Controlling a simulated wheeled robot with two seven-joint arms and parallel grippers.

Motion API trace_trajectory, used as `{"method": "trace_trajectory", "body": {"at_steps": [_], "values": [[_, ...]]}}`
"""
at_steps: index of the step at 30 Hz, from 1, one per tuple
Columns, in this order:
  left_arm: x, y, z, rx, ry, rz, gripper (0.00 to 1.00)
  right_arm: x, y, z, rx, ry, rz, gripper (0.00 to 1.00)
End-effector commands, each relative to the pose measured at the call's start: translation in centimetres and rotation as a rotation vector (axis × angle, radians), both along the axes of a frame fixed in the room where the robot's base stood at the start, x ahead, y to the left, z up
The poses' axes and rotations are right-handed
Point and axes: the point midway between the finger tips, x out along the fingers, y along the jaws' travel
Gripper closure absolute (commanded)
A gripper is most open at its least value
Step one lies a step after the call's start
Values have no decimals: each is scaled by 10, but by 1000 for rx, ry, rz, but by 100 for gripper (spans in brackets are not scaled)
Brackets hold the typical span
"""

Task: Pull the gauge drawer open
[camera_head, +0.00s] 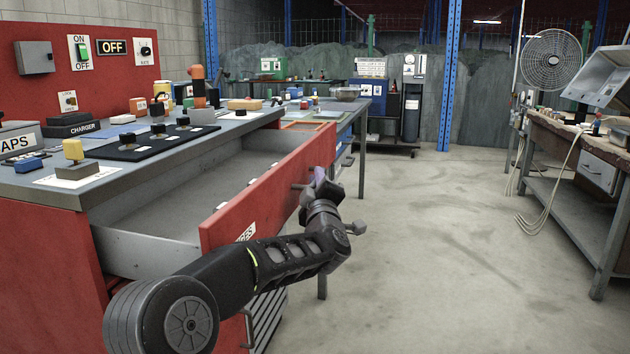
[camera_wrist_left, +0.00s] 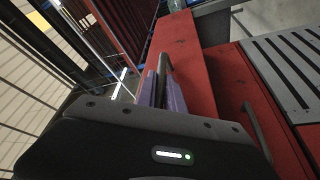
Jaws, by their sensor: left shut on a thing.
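The gauge drawer (camera_head: 272,188) has a red front with a partly hidden white label. It stands well out from the workbench, and its grey inside (camera_head: 175,205) looks empty where it shows. My left gripper (camera_head: 314,187) is at the outer face of the drawer front, shut on the drawer handle (camera_head: 298,187). In the left wrist view the purple-sided fingers (camera_wrist_left: 161,93) close around the dark handle bar (camera_wrist_left: 164,68) beside the red drawer front (camera_wrist_left: 187,60). My own arm covers the lower part of the front in the head view. My right gripper is out of view.
The grey benchtop (camera_head: 70,190) above the drawer holds switches, a charger block (camera_head: 72,129) and a black board of knobs (camera_head: 150,142). Another handle (camera_head: 247,328) shows lower on the cabinet. The floor (camera_head: 430,240) to the right is clear up to another workbench (camera_head: 560,150).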

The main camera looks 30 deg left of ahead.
Motion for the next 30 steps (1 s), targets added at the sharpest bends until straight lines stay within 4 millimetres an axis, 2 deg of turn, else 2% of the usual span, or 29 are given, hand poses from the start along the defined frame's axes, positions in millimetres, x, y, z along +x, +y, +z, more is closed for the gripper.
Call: {"method": "trace_trajectory", "body": {"at_steps": [14,15,22,30], "values": [[-1,3,0,0,-1,5,100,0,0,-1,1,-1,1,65],[-1,3,0,0,-1,5,87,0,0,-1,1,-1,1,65],[-1,2,0,0,-1,5,68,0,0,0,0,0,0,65],[-1,2,0,0,-1,4,66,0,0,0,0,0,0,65]]}}
